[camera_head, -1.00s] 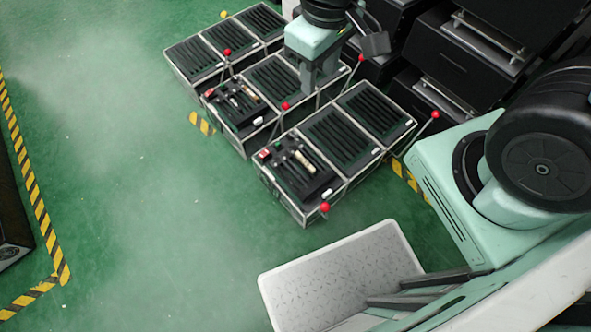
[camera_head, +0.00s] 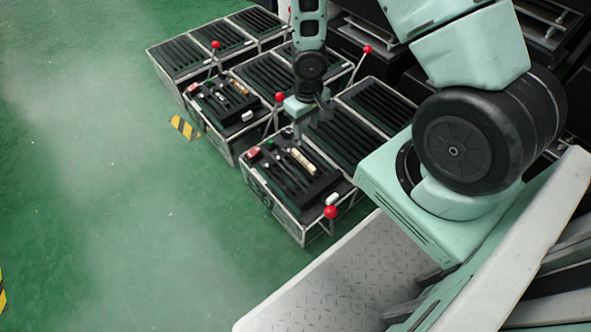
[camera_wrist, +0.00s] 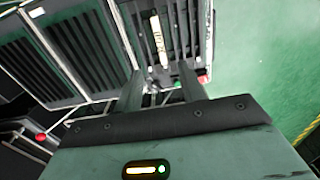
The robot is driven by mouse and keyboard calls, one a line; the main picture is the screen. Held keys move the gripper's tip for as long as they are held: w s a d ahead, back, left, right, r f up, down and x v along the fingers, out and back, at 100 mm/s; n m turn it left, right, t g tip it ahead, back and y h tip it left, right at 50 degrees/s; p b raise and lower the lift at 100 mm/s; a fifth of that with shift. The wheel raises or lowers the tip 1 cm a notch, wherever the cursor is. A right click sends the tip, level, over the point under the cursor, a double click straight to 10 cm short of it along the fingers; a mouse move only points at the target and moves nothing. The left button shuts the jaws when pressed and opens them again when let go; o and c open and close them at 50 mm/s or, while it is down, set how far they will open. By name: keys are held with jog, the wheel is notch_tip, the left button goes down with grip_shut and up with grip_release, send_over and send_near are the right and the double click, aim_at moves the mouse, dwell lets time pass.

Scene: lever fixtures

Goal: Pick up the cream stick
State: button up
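The cream stick (camera_head: 302,160) lies in the slotted black tray on top of the nearest box, next to dark sticks. In the wrist view the cream stick (camera_wrist: 159,42) shows beyond the fingertips, lined up with the gap between them. My gripper (camera_head: 314,120) is above the boxes, behind the cream stick in the head view. In the wrist view my gripper (camera_wrist: 160,85) has its two fingers apart with nothing between them. The stick shows dark marks along its side.
A red-balled lever (camera_head: 331,212) stands at the near box's front corner, and another lever (camera_head: 279,97) rises near my gripper. The neighbouring box (camera_head: 226,105) holds other small sticks. Green floor (camera_head: 120,220) is open at left.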

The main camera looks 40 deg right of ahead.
jog(key=b, duration=0.8)
send_near(303, 159)
jog(key=f, duration=0.3)
jog(key=s+f, duration=0.1)
jog(key=f, duration=0.1)
jog(key=shift+f, duration=0.25)
jog(key=f+b, duration=0.3)
jog(key=w+f+b, duration=0.1)
jog(key=f, duration=0.1)
jog(key=shift+f, duration=0.1)
grip_shut()
